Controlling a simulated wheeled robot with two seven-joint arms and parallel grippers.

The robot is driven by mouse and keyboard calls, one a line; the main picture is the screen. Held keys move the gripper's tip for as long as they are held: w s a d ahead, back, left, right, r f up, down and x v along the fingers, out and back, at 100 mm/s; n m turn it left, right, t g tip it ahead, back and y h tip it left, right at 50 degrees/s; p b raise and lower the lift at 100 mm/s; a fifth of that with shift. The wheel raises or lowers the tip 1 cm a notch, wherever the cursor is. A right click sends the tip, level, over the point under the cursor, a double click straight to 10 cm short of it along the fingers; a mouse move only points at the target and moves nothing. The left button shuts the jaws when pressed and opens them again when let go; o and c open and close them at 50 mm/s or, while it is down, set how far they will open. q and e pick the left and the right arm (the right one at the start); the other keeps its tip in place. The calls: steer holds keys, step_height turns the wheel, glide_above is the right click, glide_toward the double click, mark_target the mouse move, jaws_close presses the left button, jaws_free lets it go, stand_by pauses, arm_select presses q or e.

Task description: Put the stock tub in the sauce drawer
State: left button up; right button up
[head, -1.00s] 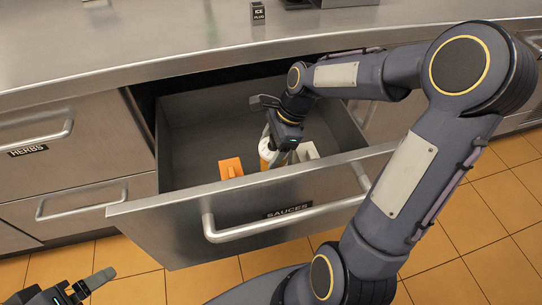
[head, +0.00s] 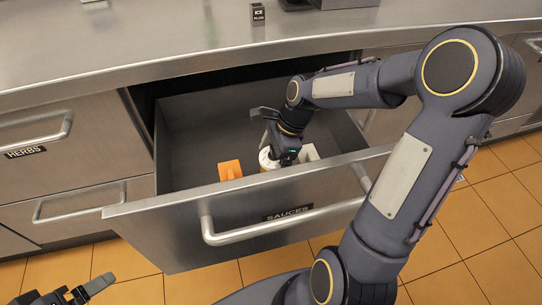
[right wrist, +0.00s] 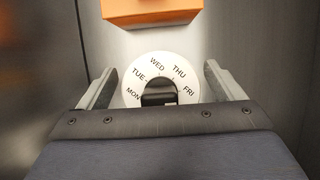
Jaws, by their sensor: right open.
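The stock tub, with a round white lid marked with weekdays (right wrist: 160,66), is inside the open sauce drawer (head: 180,222), labelled SAUCES. In the head view the tub (head: 266,158) shows just behind the drawer front, which hides its lower part. My right gripper (head: 282,160) reaches down into the drawer over the tub. In the right wrist view its two fingers (right wrist: 160,85) stand apart on either side of the lid, with gaps. My left gripper (head: 80,290) is at the bottom left, partly cut off, away from the drawer.
An orange block-like item (head: 230,170) sits in the drawer left of the tub, and a pale item (head: 309,152) to its right. The drawer's left side and back are free. The steel counter (head: 150,45) overhangs the back. The closed HERBS drawer (head: 60,150) is at left.

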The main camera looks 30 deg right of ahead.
steer(key=p+v, duration=0.3)
steer(key=v, duration=0.9)
steer(key=shift+r+p, duration=0.15)
steer(key=shift+p, duration=0.25)
steer(key=shift+w+r, duration=0.1)
